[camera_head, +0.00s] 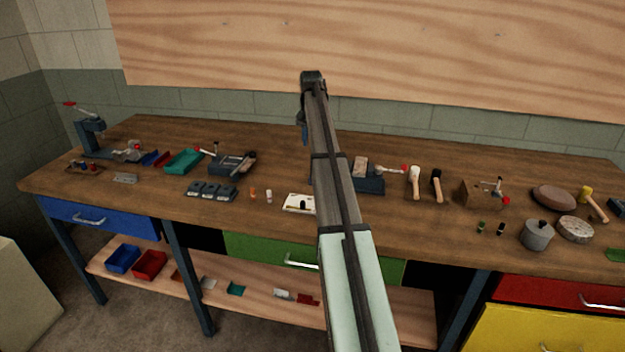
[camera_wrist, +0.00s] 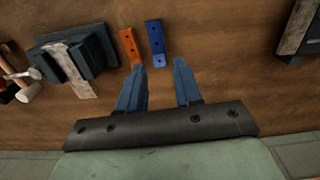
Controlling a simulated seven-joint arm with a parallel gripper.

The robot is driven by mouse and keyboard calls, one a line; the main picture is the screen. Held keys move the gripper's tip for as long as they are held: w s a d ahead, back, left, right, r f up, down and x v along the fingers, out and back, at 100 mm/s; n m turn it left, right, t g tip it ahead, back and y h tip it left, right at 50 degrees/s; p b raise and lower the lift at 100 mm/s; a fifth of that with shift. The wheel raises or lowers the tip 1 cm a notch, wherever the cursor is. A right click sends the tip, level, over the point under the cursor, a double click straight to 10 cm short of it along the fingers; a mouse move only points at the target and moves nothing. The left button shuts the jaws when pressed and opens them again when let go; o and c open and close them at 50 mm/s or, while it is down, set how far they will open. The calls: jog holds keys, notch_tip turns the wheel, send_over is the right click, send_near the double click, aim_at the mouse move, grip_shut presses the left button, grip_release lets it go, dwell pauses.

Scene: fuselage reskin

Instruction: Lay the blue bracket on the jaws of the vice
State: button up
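The blue bracket (camera_wrist: 155,43) is a narrow strip with holes, lying on the bench in the wrist view; my arm hides it in the head view. My gripper (camera_wrist: 159,65) has its two blue fingers spread apart, with nothing held between them. The bracket's near end shows between and just beyond the fingertips; I cannot tell how high they are above it. In the head view a blue finger of my gripper (camera_head: 304,131) hangs beside the arm. The dark blue vice (camera_head: 370,185) stands right of my arm, partly hidden; it appears left of the bracket in the wrist view (camera_wrist: 103,48).
An orange bracket (camera_wrist: 131,47) lies close beside the blue one. Another dark blue fixture (camera_head: 232,165) with a red-knobbed lever is left of my arm. Bare bench separates the brackets from the right-hand fixture in the wrist view.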

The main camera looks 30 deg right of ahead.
notch_tip(320, 180, down, 8)
jog(key=shift+s+f, duration=0.1)
jog(key=shift+f, duration=0.05)
jog(key=shift+a+f, duration=0.15)
jog(key=shift+f, duration=1.2)
jog(key=shift+a+f, duration=0.1)
jog(key=shift+f, duration=1.25)
jog(key=shift+c, duration=0.2)
grip_shut()
